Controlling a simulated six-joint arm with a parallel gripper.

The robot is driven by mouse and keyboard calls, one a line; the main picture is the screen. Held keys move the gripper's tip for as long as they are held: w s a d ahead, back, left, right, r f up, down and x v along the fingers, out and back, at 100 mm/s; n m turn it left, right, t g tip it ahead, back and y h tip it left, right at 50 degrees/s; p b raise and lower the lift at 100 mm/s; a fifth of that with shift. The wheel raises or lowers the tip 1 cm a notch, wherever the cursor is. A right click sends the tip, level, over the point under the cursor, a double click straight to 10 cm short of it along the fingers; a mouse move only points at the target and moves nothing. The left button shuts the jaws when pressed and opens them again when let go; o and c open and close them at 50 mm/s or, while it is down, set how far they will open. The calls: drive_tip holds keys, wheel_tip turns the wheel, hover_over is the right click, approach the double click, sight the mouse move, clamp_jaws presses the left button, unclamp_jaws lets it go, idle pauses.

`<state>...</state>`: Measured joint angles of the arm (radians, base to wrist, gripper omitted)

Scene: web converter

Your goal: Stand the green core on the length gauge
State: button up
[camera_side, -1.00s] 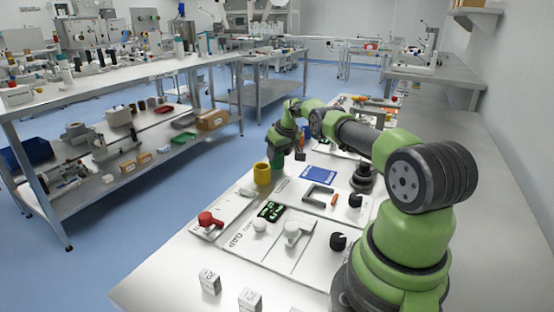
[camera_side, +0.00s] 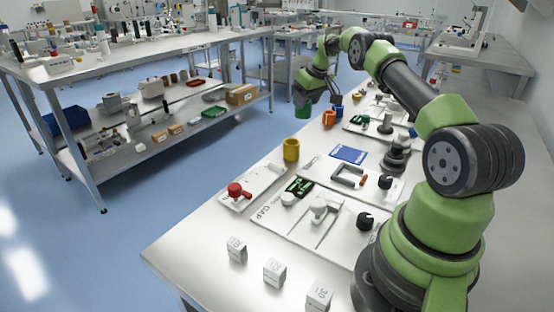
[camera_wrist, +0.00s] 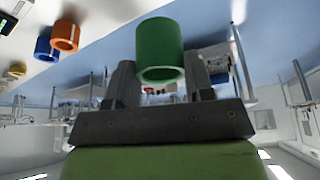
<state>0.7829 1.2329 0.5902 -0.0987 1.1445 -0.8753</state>
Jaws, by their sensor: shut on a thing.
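The green core (camera_side: 303,106) is a short hollow cylinder. My gripper (camera_side: 310,97) is shut on it and holds it in the air near the table's far left edge. In the wrist view the green core (camera_wrist: 160,45) sits between the two fingers (camera_wrist: 162,80), its open end showing. I cannot tell for sure which fixture is the length gauge. The candidates are a white board with a green display (camera_side: 299,187) and a white plate at the back (camera_side: 365,128).
A yellow core (camera_side: 291,149) stands on the bench, with orange (camera_side: 328,118) and blue (camera_side: 338,110) cores behind it. White numbered blocks (camera_side: 274,272) stand in front.

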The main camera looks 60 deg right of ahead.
drive_tip(key=a+r+n+g+y, duration=0.15)
drive_tip(key=a+n+y, duration=0.35)
drive_tip(key=a+n, duration=1.3)
drive_tip(key=shift+m+g+y, duration=0.3)
drive_tip(key=shift+m+g, duration=0.2)
drive_tip(key=shift+g, duration=0.05)
drive_tip(key=shift+s+d+f+x, duration=0.1)
drive_tip(key=shift+s+x, duration=0.3)
drive_tip(key=shift+x, duration=1.35)
drive_tip(key=shift+s+d+f+x, duration=0.1)
drive_tip(key=shift+s+x, duration=0.3)
drive_tip(key=shift+x, duration=1.4)
drive_tip(key=shift+s+d+f+x, duration=0.1)
drive_tip(key=shift+s+x, duration=0.3)
drive_tip(key=shift+x, duration=1.35)
drive_tip(key=o, duration=0.9)
drive_tip(key=shift+f, duration=0.15)
